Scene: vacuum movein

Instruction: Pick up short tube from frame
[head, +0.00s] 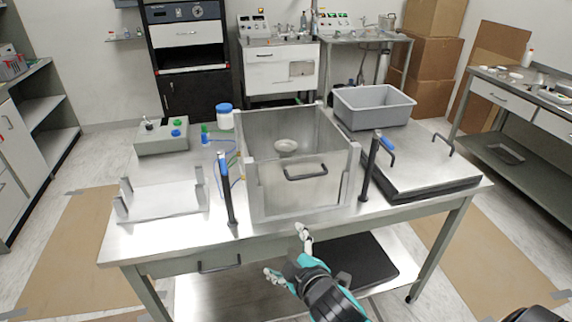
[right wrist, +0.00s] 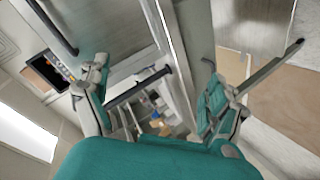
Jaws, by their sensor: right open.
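A grey metal box-shaped frame (head: 256,180) with an open top stands mid-table, with a black handle (head: 306,171) on its front panel. A dark upright rod (head: 226,190) stands at its left and another dark rod (head: 371,168) at its right, both with blue near the top. I cannot tell which part is the short tube. My right gripper (head: 286,252) is open and empty, low in front of the table's front edge. In the right wrist view a dark bar (right wrist: 140,88) shows between its spread fingers, apparently beyond them. My left gripper is not in view.
A grey bin (head: 374,108) stands at the back right, behind a flat metal plate (head: 425,170). A metal bracket tray (head: 165,200) and a control box (head: 160,139) are at the left. The table (head: 180,236) has a drawer handle in front and a lower shelf.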

